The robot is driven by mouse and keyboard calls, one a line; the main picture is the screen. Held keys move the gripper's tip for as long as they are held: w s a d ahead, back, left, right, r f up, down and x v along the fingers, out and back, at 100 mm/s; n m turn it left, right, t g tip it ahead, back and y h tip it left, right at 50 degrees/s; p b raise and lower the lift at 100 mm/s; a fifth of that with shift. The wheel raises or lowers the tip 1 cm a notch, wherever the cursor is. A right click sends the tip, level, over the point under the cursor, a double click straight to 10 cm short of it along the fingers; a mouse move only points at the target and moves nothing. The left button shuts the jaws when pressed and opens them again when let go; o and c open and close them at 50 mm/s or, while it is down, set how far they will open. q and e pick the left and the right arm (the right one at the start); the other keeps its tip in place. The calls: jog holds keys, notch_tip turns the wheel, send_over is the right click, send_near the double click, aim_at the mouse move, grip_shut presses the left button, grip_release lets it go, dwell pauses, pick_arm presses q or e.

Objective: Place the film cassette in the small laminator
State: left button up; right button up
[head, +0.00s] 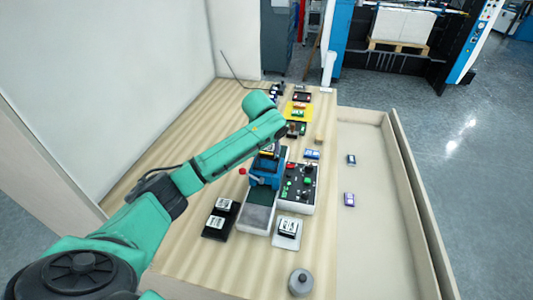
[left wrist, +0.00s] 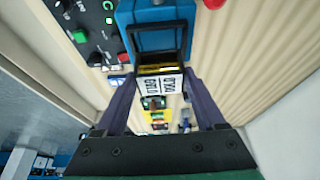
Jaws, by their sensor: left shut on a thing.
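The small laminator (head: 263,181) is a blue machine on the wooden table, with a grey bed in front. It also shows at the top of the left wrist view (left wrist: 128,18). My left gripper (head: 267,150) is over the laminator's far top side. In the left wrist view its fingers (left wrist: 160,88) are shut on the film cassette (left wrist: 160,84), which has a white label with black print. The cassette is at a black frame on the blue body; I cannot tell whether it touches or is seated. The arm partly hides it in the head view. My right gripper is not visible.
A black control panel (head: 299,184) with buttons adjoins the laminator. Several small items surround a yellow mat (head: 291,112) behind. A side tray (head: 366,240) is mostly clear.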

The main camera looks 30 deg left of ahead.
aim_at(266, 153)
pick_arm(q)
notch_tip(266, 153, down, 4)
jog(key=shift+p, duration=0.45)
jog(key=shift+f, duration=0.15)
jog(key=o, duration=1.4)
jog(key=b+v, duration=0.3)
jog(key=v, duration=0.9)
jog(key=shift+s, duration=0.1)
